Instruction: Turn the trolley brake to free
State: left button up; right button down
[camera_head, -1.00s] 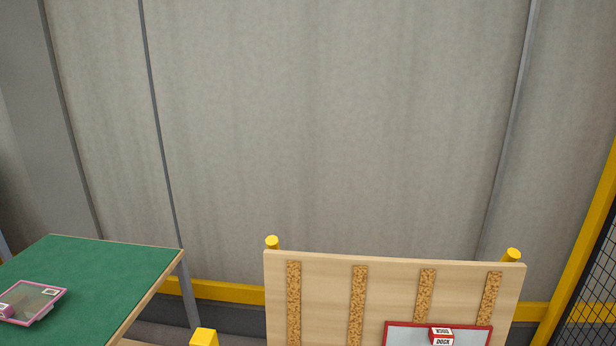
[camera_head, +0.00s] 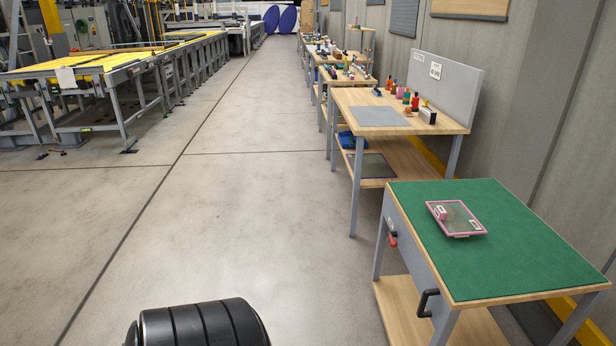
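A green-topped table (camera_head: 510,235) stands at the lower right. On its grey side panel are a small lever with a red grip (camera_head: 392,240), near the far corner, and a black bar handle (camera_head: 427,303), nearer to me. No label shows whether the lever is the trolley brake, and its setting cannot be read from here. A pink-framed clear plate (camera_head: 457,217) lies on the green top, with a small pink block and a label on it. Neither of my grippers is in view.
A wooden workbench (camera_head: 400,104) with small bottles stands behind the green table, with further benches along the right wall. A long conveyor-like frame with yellow slats (camera_head: 110,62) stands at the left. The concrete floor (camera_head: 215,190) between them is clear.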

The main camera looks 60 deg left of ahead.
aim_at(394, 244)
jog(key=u, duration=1.45)
